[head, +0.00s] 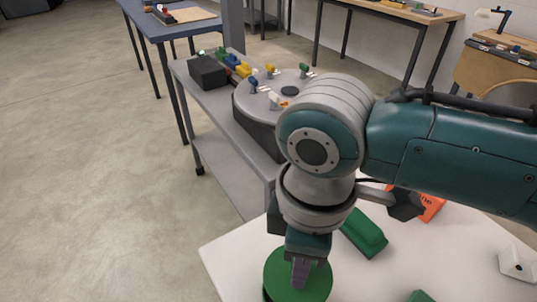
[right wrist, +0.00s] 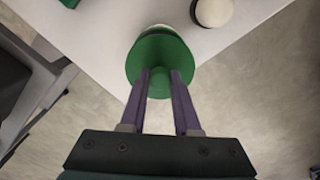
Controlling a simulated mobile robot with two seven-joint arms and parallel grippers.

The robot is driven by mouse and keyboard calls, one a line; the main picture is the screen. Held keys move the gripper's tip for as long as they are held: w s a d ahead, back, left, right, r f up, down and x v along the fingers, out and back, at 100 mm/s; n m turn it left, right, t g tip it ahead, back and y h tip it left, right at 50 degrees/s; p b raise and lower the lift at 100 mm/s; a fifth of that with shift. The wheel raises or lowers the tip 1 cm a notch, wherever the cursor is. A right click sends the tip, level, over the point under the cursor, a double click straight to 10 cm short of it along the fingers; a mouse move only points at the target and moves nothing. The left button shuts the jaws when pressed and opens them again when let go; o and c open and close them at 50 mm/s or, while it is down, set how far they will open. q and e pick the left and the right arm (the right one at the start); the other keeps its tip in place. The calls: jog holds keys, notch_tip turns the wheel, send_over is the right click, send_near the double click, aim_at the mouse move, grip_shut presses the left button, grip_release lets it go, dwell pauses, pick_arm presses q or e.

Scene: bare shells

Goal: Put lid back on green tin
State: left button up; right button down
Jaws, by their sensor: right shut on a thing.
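The round green lid (head: 285,262) is near the bottom of the head view, at the front left part of the white table. My right gripper (head: 299,284) points down and is shut on the lid's knob. In the right wrist view, its two fingers (right wrist: 159,88) pinch the small green knob at the middle of the lid (right wrist: 153,52). A pale rounded edge (right wrist: 160,29) shows just beyond the lid. The tin's body is mostly hidden under the lid, and I cannot tell whether the lid touches it. My left gripper is not in view.
The white table (head: 236,255) also holds a dark green block (head: 363,233), an orange box (head: 432,206) and a white object (head: 516,262). A cream round thing (right wrist: 213,11) stands near the lid. Behind is a grey cart (head: 222,143) with a round device. Open floor lies left.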

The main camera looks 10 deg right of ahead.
notch_tip(320, 180, down, 4)
jog(key=b, duration=0.3)
jog(key=shift+r, duration=0.2)
jog(key=shift+f+b, duration=0.7)
jog(key=shift+f, duration=0.1)
jog(key=shift+p, duration=0.55)
jog(key=shift+f, duration=0.15)
dwell(1.2)
jog(key=shift+p, duration=0.4)
jog(key=c, duration=0.6)
grip_release()
jog(key=shift+o, duration=0.5)
